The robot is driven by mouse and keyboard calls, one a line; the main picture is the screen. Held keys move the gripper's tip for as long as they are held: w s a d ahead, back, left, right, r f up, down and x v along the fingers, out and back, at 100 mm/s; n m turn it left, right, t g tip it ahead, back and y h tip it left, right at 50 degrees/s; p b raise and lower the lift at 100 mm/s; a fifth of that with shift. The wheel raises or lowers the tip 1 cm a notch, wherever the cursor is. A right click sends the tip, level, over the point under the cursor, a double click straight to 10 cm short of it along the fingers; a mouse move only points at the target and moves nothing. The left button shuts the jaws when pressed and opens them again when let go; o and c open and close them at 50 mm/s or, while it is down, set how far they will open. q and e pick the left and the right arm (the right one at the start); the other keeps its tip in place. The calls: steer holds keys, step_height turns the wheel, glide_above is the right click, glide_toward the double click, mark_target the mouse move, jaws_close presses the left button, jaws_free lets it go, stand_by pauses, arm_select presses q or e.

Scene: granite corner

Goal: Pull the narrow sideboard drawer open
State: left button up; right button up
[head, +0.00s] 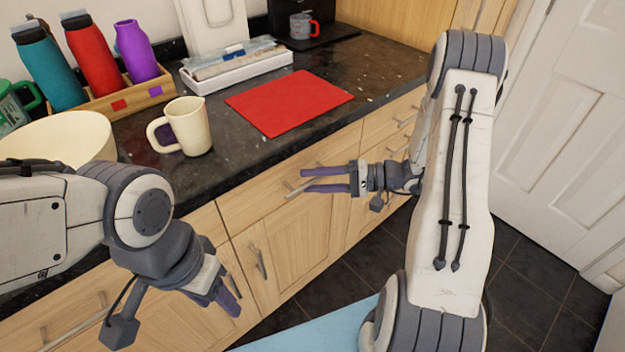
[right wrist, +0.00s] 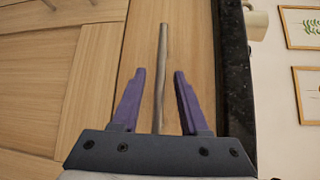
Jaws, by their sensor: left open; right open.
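A light wood drawer front (head: 262,200) sits under the dark counter and looks flush with the sideboard. Its bar handle (head: 295,189) also shows in the right wrist view (right wrist: 162,60). My right gripper (head: 304,180) is open at this handle. In the right wrist view, the bar runs between the two purple fingers (right wrist: 160,75), with a gap on each side. My left gripper (head: 232,292) is open and empty, pointing down in front of the lower cupboard door, away from the drawer.
The counter (head: 225,145) bears a red mat (head: 290,102), a cream jug (head: 187,127), a bowl (head: 65,140), a white tray (head: 240,72) and a wooden rack of bottles (head: 130,98). Another cupboard handle (head: 258,262) is below. Dark floor tiles (head: 535,285) are clear near the white door (head: 560,130).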

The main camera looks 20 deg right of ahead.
steer(key=shift+a, duration=0.25)
jaws_close()
stand_by(1.4)
